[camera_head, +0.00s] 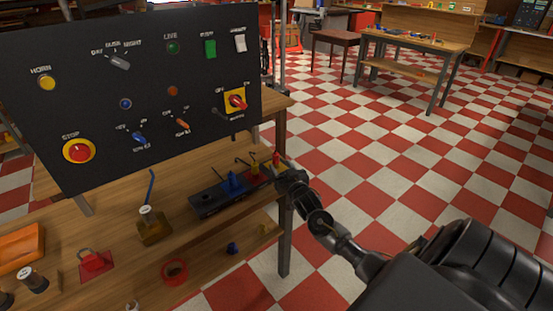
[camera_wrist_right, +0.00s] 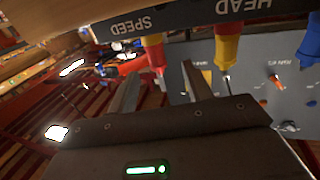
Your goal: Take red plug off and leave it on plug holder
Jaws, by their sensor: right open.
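The red plug (camera_head: 276,159) stands upright at the right end of a dark block (camera_head: 208,204) on the bench. A yellow plug (camera_head: 255,168) and a blue plug (camera_head: 233,182) stand to its left. My right gripper (camera_head: 284,178) is at the block's right end, close to the red plug. In the right wrist view, the red plug (camera_wrist_right: 153,52) shows between and beyond the two open fingers, with no clear contact. The yellow plug (camera_wrist_right: 227,48) is just right of the fingers there. I cannot tell which part is the plug holder. My left gripper is not in view.
A black control panel (camera_head: 140,85) with switches and buttons rises behind the block. Thin hooked wires stand by the plugs. The checkered floor to the right is open.

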